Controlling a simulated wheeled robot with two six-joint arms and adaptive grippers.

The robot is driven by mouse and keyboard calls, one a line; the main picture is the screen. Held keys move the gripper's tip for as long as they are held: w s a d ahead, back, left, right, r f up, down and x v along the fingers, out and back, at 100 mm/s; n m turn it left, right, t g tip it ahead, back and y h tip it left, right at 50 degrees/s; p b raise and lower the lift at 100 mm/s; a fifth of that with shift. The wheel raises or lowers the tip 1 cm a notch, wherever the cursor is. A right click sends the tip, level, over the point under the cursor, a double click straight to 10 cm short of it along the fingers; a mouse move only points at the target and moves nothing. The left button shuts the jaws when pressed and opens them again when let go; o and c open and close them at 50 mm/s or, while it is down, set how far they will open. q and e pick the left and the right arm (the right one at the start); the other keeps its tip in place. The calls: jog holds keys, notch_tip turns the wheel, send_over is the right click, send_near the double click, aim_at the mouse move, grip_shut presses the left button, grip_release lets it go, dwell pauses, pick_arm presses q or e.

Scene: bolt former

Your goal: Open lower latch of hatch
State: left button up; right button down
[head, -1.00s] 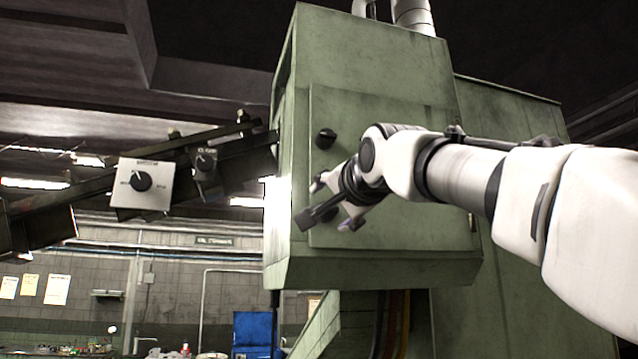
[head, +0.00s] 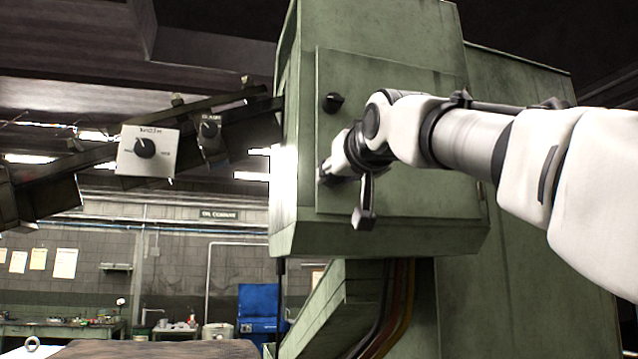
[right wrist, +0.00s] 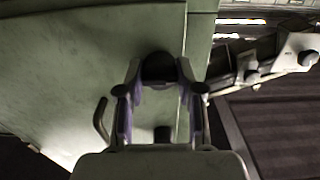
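The hatch (head: 430,205) is a flat green panel on the green machine and looks closed. Its upper latch, a black knob (head: 333,102), is in plain view in the head view. My right gripper (head: 345,195) is at the lower left part of the hatch and hides the lower latch there. In the right wrist view, which looks upside down, the lower latch (right wrist: 158,68) is a dark round knob between my spread fingertips. I cannot tell whether the fingers touch it. A second dark knob (right wrist: 162,133), seemingly the upper latch, shows between the finger bases. My left gripper is not in view.
A sloping rail on the left carries a white control box (head: 148,152) and a smaller dark knob box (head: 209,134). A blue object (head: 258,308) and a workbench stand far behind.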

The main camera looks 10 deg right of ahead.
jog(key=m, duration=1.1)
jog(key=c, duration=0.6)
grip_release()
jog(key=shift+o, duration=0.2)
jog(key=shift+s, duration=0.1)
